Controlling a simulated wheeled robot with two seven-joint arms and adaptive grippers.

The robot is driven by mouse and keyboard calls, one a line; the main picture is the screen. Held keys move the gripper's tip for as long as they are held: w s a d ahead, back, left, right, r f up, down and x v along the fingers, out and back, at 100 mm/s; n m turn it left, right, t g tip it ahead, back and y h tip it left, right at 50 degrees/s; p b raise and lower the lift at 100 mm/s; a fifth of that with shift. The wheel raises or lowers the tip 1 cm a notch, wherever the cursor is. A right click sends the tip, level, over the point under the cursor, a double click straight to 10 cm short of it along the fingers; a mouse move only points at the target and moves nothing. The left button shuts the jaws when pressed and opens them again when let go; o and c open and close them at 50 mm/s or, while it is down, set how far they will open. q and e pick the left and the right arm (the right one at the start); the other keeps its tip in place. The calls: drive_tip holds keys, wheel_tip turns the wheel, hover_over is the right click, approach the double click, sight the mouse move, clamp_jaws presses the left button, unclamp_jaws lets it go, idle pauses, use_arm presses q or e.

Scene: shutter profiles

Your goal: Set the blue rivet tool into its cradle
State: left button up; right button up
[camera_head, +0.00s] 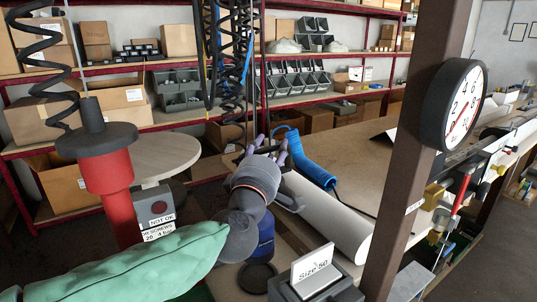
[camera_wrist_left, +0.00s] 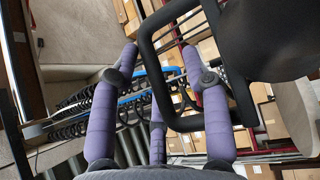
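The blue rivet tool (camera_head: 312,169) lies on the brown worktable beyond my left gripper, with its curved blue end to the left. My left gripper (camera_head: 270,148) is just left of it in the head view, its purple fingers spread. The left wrist view shows the fingers (camera_wrist_left: 160,62) apart. A black loop-shaped frame (camera_wrist_left: 148,42) is close in front of them there; I cannot tell whether they touch. I see nothing clearly held. I cannot pick out the cradle with certainty. My right gripper is not in view.
A white roll (camera_head: 325,215) lies along the worktable (camera_head: 365,150) beside my gripper. A grey holder with a Size 50 card (camera_head: 312,262) is in front.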

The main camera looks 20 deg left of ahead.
use_arm(q)
drive_tip(key=shift+s+d+f, duration=0.1)
drive_tip(key=shift+f, duration=0.05)
drive_tip(key=s+f+p, duration=0.1)
drive_tip(key=s+p, duration=0.3)
drive_tip(key=s, duration=0.8)
drive_tip(key=shift+d+f, duration=0.3)
drive_tip(key=shift+d, duration=0.05)
idle(0.5)
idle(0.4)
idle(0.3)
